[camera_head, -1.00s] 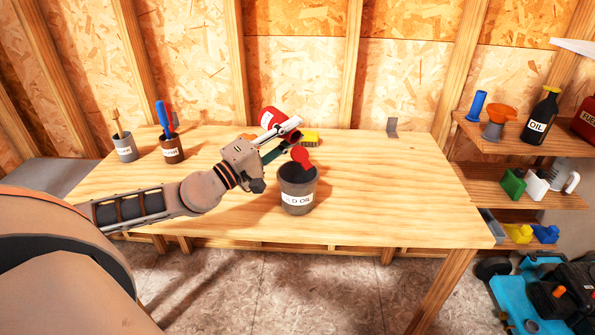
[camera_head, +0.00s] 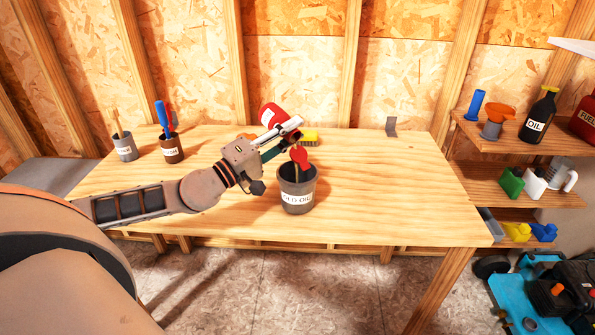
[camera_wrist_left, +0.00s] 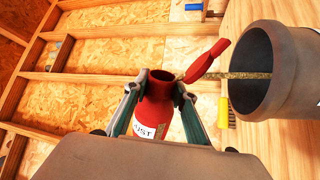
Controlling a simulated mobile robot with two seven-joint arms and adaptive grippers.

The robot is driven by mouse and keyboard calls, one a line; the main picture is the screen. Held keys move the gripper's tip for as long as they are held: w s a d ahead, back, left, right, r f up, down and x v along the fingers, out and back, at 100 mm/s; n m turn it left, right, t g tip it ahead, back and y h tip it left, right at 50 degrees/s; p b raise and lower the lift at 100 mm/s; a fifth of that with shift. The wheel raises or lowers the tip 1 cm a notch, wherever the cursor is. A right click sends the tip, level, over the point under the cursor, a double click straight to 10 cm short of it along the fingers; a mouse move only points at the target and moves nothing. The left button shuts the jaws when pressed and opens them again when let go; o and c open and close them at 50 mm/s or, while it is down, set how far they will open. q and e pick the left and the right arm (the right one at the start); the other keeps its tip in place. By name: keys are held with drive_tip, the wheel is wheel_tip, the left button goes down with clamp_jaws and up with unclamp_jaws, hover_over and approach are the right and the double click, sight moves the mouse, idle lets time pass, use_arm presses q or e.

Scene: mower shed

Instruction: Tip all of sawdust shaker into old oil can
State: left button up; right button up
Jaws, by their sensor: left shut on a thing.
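My left gripper (camera_head: 283,138) is shut on the red sawdust shaker (camera_head: 271,115), which is tipped over with its mouth toward the old oil can (camera_head: 296,200). In the left wrist view the shaker (camera_wrist_left: 162,110) sits between both fingers, its red flap lid (camera_wrist_left: 208,60) hanging open. A thin tan stream runs from the mouth into the grey can (camera_wrist_left: 257,72). The can stands upright on the bench below the shaker. How much sawdust is inside either one is hidden. My right gripper is not in view.
A yellow brush (camera_head: 309,137) lies behind the can on the wooden bench (camera_head: 400,195). Two labelled pots, one grey (camera_head: 124,148) and one brown (camera_head: 172,151), stand at the back left. Shelves (camera_head: 520,185) stand at the right.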

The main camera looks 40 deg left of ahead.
sight(294, 148)
use_arm(q)
drive_tip(key=shift+d+r+m+h+p, duration=0.1)
drive_tip(key=shift+d+m+h+p, duration=0.1)
drive_tip(key=shift+m, duration=0.45)
drive_tip(key=shift+d+m+h+p, duration=0.1)
drive_tip(key=shift+m+p, duration=0.05)
drive_tip(key=shift+m, duration=0.5)
idle(1.4)
drive_tip(key=shift+f, duration=0.35)
drive_tip(key=shift+f+m+g+b, duration=0.3)
drive_tip(key=shift+f+m+b, duration=0.1)
drive_tip(key=shift+f+b, duration=0.15)
drive_tip(key=shift+d+f+m+b, duration=0.1)
drive_tip(key=shift+f+m+b, duration=0.45)
drive_tip(key=shift+f, duration=0.5)
drive_tip(key=shift+s+f+h, duration=0.1)
drive_tip(key=shift+f+h, duration=0.2)
drive_tip(key=shift+r+m, duration=0.15)
drive_tip(key=shift+m, duration=0.1)
drive_tip(key=shift+d+m, duration=0.1)
drive_tip(key=shift+m, duration=0.2)
